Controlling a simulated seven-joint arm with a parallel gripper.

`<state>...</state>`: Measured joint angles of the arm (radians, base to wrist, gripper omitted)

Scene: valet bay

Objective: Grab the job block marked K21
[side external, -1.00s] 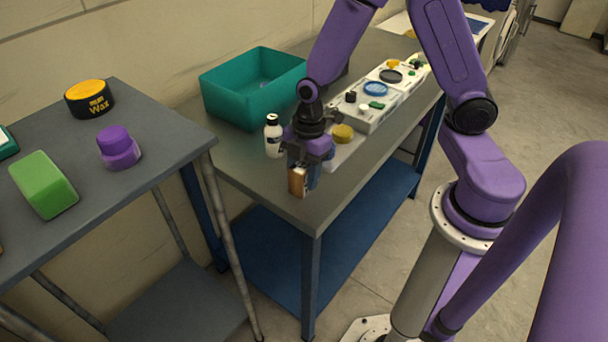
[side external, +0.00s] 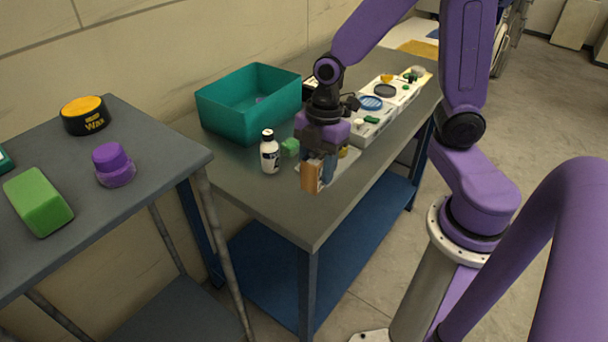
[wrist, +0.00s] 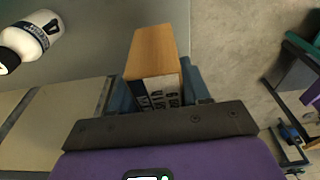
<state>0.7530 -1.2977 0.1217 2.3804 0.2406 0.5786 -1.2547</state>
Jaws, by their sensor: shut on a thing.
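A wooden block (side external: 311,177) with a white label on one side is between the fingers of my gripper (side external: 318,172). My gripper is shut on it and holds it over the front part of the grey workbench (side external: 285,205). In the wrist view the block (wrist: 153,52) shows its bare orange-brown face, and its label with dark print is partly hidden by my gripper (wrist: 158,95). I cannot read the whole marking, so I cannot tell whether it says K21.
A white bottle (side external: 269,156) and a small green block (side external: 290,147) stand left of my gripper. A teal bin (side external: 222,117) is behind them. White trays (side external: 364,131) with small parts lie to the right. A second table (side external: 140,180) at left holds a wax tin (side external: 86,117).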

